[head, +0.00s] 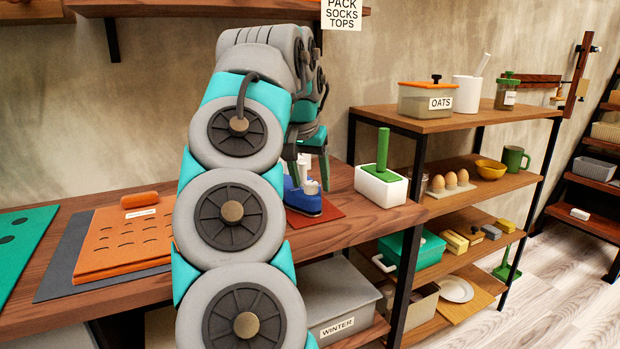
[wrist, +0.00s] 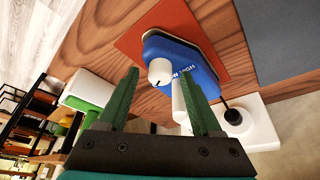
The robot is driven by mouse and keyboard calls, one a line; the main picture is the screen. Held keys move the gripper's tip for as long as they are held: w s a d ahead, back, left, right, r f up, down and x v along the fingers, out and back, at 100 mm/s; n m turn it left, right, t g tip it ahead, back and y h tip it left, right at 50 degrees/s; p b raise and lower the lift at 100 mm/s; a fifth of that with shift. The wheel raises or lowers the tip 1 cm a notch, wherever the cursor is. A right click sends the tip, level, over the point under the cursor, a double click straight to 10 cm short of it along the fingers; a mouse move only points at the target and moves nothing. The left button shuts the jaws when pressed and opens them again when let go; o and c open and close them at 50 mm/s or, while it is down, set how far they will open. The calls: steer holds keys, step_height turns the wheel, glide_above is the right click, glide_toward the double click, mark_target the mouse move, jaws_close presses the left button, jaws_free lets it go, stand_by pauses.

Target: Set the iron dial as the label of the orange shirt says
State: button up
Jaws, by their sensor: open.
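A blue iron (head: 303,203) rests on a red-orange mat (head: 330,212) on the wooden worktop; it also shows in the wrist view (wrist: 205,68). A white round dial (wrist: 160,72) with a dark mark sits on the iron, beside small lettering I cannot read surely. The folded orange shirt (head: 120,250) lies left on the worktop. Its white label (head: 140,212) is too small to read. My gripper (head: 307,180) is above the iron. In the wrist view its green fingers (wrist: 160,76) are open, and the dial appears between their tips. I cannot tell whether they touch it.
A white block with a green handle (head: 380,180) stands right of the iron. A shelf unit (head: 440,122) with jars, eggs and boxes stands right. A wall sign (head: 341,14) reads "PACK SOCKS TOPS".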

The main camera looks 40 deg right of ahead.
jaws_close()
stand_by(0.3)
steer(key=shift+a+f+n+t, duration=0.1)
steer(key=shift+n+t, duration=0.2)
steer(key=shift+n, duration=0.3)
steer(key=shift+n+t+y+b, duration=0.3)
steer(key=shift+n+y+b, duration=0.2)
steer(key=shift+n+b, duration=0.7)
steer(key=shift+n, duration=0.3)
steer(key=n+b, duration=0.1)
steer(key=n+y, duration=0.1)
steer(key=shift+d+f+n+t+b, duration=0.1)
steer(key=shift+d+n+t+b, duration=0.1)
steer(key=shift+n+t+b, duration=0.15)
steer(key=shift+s+d+r+n+t+y+b, duration=0.15)
steer(key=shift+n+y+b, duration=0.3)
steer(key=shift+n, duration=0.8)
steer(key=shift+r+n+t+y+b, duration=0.1)
steer(key=shift+n+y+b, duration=0.3)
steer(key=shift+n, duration=0.8)
jaws_free()
